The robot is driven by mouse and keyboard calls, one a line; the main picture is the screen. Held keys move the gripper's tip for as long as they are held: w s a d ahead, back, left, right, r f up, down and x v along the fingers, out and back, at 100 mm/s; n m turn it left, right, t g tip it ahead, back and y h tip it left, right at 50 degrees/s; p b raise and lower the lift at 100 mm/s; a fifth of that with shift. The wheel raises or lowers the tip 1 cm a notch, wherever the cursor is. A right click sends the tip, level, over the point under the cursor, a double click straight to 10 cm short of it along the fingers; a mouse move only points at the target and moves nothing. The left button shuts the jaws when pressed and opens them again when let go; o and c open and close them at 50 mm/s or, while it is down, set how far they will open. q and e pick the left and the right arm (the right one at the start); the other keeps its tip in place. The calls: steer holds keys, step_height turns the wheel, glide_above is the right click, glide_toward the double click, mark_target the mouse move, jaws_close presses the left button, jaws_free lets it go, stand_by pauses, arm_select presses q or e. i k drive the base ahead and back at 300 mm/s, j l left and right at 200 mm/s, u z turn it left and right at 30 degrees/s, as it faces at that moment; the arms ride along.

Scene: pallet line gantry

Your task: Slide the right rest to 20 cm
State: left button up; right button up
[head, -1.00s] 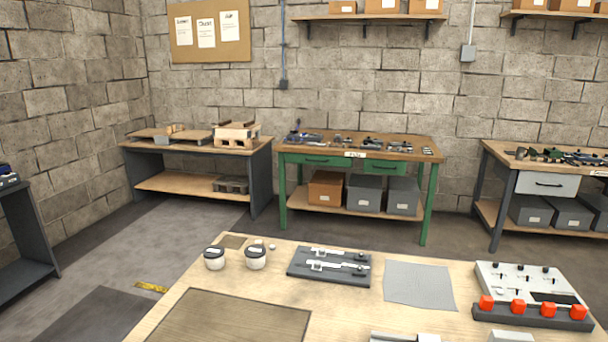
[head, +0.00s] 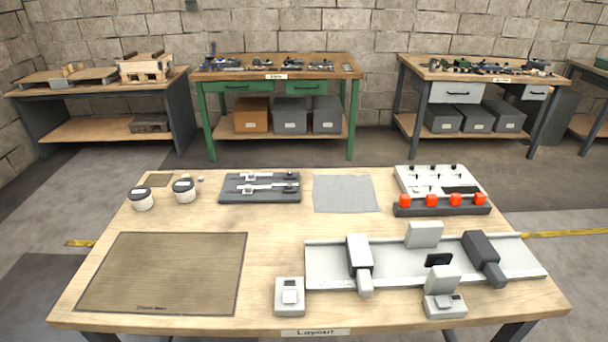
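On the front table, a long light-grey rail plate (head: 400,262) lies at the right. Two rests straddle it: a left rest with a white top (head: 359,256) and a right rest with a dark top (head: 482,257), each with a grey handle toward the front. Between them are a light-grey block at the back edge (head: 424,235), a small dark display (head: 438,260) and another grey block at the front edge (head: 441,280). Scale marks are too small to read. Neither of my grippers is in view.
Small grey devices (head: 290,296) stand at the front. Workbenches line the wall.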

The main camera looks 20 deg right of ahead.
mark_target(481, 253)
steer(key=z, duration=1.7)
